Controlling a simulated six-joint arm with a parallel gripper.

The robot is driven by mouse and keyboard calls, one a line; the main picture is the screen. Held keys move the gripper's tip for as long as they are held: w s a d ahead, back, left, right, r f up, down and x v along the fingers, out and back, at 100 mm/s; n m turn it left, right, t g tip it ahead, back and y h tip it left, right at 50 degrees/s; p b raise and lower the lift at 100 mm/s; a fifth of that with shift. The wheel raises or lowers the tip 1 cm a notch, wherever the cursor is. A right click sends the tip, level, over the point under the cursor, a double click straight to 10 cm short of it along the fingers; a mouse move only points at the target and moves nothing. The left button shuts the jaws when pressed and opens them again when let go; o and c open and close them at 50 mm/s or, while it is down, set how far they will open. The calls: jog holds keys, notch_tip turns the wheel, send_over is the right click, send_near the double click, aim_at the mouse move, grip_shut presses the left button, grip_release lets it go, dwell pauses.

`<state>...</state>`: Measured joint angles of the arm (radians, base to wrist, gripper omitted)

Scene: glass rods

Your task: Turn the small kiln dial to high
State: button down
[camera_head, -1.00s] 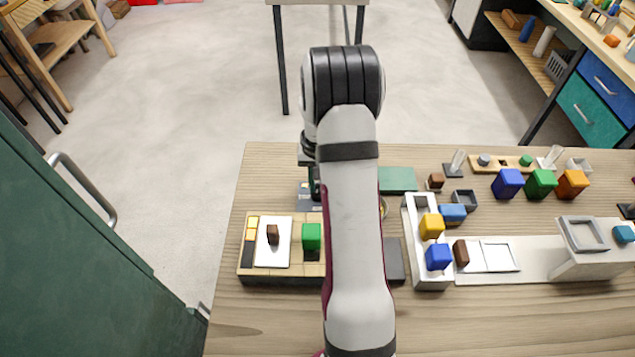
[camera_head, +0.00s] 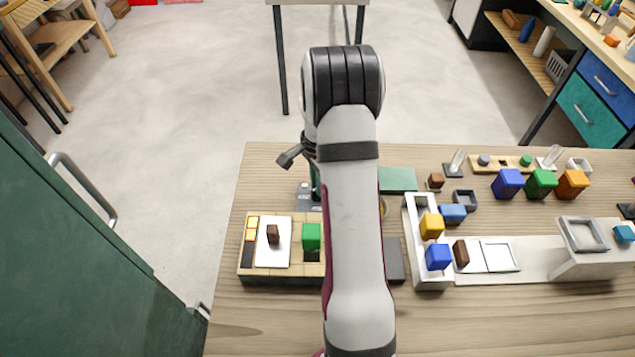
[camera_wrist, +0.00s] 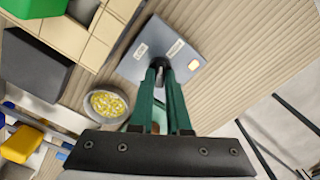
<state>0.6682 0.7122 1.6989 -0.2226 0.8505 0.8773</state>
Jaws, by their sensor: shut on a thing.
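The small kiln dial is a dark knob (camera_wrist: 160,63) on a grey control plate (camera_wrist: 130,68) in the wrist view. The plate bears two small pale labels and a cream patch near one corner. My gripper (camera_wrist: 160,70) has green fingers, and their tips are shut on the knob, hiding much of it. Which label the knob points at cannot be told. In the head view the plate (camera_head: 305,205) shows partly beside my arm, behind the tile-topped kiln base (camera_head: 285,280). My arm hides the knob there.
A green block (camera_head: 311,236) and a brown block (camera_head: 272,234) on a white sheet stand on the base. A bowl of yellow bits (camera_wrist: 107,103) and a dark grey block (camera_wrist: 35,65) lie near the plate. A white tray (camera_head: 430,283) stands to the right.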

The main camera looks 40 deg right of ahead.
jog(key=m, duration=0.6)
jog(key=shift+m, duration=0.3)
dwell(0.4)
jog(key=c, duration=0.9)
grip_release()
notch_tip(320, 180, up, 16)
jog(key=shift+f, duration=0.1)
